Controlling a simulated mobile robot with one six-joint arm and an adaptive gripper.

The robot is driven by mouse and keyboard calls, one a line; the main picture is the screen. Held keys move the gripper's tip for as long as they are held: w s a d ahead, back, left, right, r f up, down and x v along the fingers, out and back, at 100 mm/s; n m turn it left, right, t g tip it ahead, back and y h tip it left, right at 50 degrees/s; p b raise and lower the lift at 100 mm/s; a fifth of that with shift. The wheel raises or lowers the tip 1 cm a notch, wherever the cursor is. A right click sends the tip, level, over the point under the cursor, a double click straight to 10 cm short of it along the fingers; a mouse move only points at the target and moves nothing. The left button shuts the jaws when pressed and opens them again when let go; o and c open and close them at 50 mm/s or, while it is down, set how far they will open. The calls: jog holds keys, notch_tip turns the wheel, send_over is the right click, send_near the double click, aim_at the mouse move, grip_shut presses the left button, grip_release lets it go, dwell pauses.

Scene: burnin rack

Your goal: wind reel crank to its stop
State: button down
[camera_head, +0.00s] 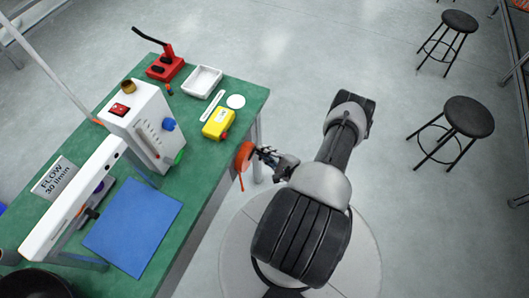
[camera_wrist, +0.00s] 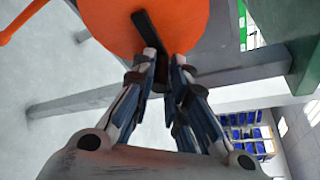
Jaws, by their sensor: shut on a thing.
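The orange reel (camera_head: 245,156) sits at the right edge of the green table, with an orange strip hanging below it. In the wrist view the reel (camera_wrist: 110,18) fills the top, and a dark crank (camera_wrist: 143,25) crosses its face, slanting from upper left to lower right. My gripper (camera_head: 264,153) is at the reel's right side. In the wrist view my gripper (camera_wrist: 164,58) has its two fingers around the crank's dark handle and is shut on it. The fingers hide part of the handle.
The green table (camera_head: 225,115) carries a blue mat (camera_head: 132,228), a white flow unit (camera_head: 145,130), a yellow box (camera_head: 218,124), a white tray (camera_head: 203,82) and a red device (camera_head: 166,66). Two black stools (camera_head: 468,117) stand at the right on open floor.

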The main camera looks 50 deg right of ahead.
jog(key=shift+f, duration=0.15)
jog(key=shift+f+m+g+y, duration=0.45)
jog(key=shift+m+y, duration=0.15)
jog(key=shift+m, duration=0.4)
jog(key=s+a+m+y, duration=0.1)
jog(key=a+m+y, duration=0.3)
jog(key=m, duration=0.6)
jog(key=s+a+f+m+y, duration=0.1)
jog(key=a+m+y, duration=0.3)
jog(key=m+y, duration=0.3)
jog(key=shift+s+f+m, duration=0.2)
jog(key=shift+m, duration=1.3)
jog(key=shift+a, duration=0.1)
jog(key=c, duration=1.6)
grip_release()
